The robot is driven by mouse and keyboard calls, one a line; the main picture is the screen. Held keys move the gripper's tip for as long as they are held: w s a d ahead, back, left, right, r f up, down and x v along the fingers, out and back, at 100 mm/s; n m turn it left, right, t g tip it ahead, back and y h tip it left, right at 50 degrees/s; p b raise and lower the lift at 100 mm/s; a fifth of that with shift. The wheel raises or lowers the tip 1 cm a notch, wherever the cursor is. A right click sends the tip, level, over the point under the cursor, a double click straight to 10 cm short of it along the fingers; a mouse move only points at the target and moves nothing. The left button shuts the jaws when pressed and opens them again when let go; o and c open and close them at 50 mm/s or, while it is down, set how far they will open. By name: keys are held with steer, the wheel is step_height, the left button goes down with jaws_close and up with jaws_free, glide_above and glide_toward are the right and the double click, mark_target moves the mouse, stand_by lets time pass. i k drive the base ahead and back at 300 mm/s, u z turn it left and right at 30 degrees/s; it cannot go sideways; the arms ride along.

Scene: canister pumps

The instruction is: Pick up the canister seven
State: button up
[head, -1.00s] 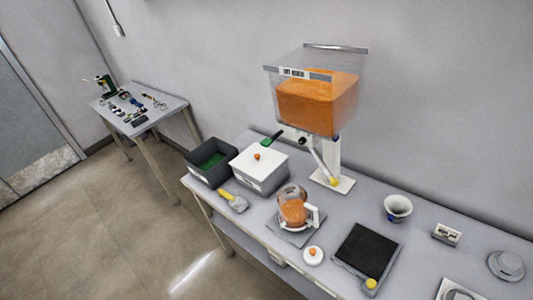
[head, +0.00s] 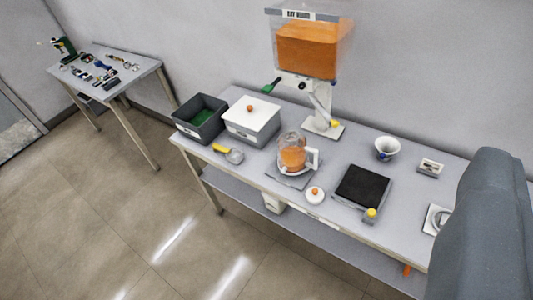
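No label or number seven can be read on any container. A clear jug (head: 292,155) with orange contents and a white handle stands on a grey square base on the long table. A large clear dispenser (head: 308,48) with orange contents stands behind it on a white stand. A small white vessel (head: 272,203) is partly visible on the lower shelf, its upper part hidden by the tabletop. My gripper's fingers are not in view. A large grey arm part, seemingly mine, covers the lower right and hides the table's right end.
The long table (head: 225,165) also holds a dark bin (head: 200,118), a white-lidded bin (head: 252,121), a scoop (head: 229,153), a black-topped plate (head: 363,187) and a white cup (head: 387,148). A side table (head: 130,85) holds small tools. The floor in front is clear.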

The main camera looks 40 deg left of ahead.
mark_target(293, 159)
steer(key=u, duration=1.2)
steer(key=i, duration=1)
steer(key=z, duration=0.05)
